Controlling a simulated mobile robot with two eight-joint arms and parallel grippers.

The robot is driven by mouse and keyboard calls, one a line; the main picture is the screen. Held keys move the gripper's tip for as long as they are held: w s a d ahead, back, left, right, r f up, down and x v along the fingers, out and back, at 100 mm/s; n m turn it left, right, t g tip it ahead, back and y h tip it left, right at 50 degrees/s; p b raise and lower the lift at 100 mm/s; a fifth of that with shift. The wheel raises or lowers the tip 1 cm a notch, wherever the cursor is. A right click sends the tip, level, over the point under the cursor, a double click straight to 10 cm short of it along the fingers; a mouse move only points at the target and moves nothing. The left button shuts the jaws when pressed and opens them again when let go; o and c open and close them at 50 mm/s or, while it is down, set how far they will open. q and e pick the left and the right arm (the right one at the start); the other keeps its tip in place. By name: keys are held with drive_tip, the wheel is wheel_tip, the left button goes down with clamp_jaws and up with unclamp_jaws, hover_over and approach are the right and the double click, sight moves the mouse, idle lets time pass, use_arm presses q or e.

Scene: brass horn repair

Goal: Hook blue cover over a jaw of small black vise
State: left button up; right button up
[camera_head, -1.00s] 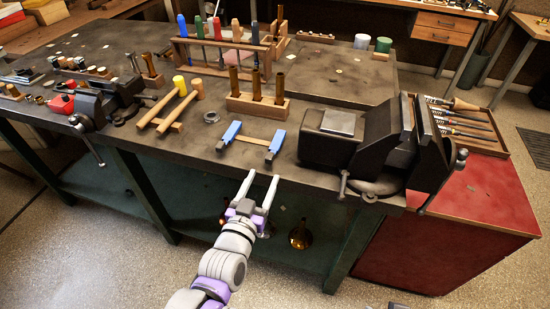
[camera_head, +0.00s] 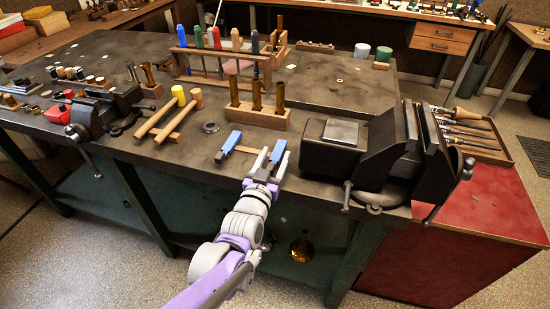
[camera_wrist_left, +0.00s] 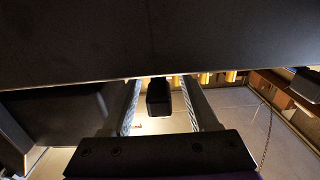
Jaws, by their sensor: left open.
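Two blue covers lie on the dark bench, joined or spanned by a wooden strip (camera_head: 249,150). The left blue cover (camera_head: 229,142) is clear of me. My left gripper (camera_head: 274,155) is open, with its fingers at the right blue cover (camera_head: 278,149), which they partly hide. In the left wrist view a dark block (camera_wrist_left: 158,97) shows between the two spread fingers; I cannot tell whether they touch it. The small black vise (camera_head: 122,100) stands at the bench's left front, with a red piece beside it. My right gripper is not in view.
A large black vise (camera_head: 385,150) stands close on the right. Two mallets (camera_head: 165,117), a wooden block with brass tubes (camera_head: 258,113) and a screwdriver rack (camera_head: 215,62) stand behind. Bare bench (camera_head: 200,165) lies left of the covers.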

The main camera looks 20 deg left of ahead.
use_arm(q)
clamp_jaws()
idle(0.4)
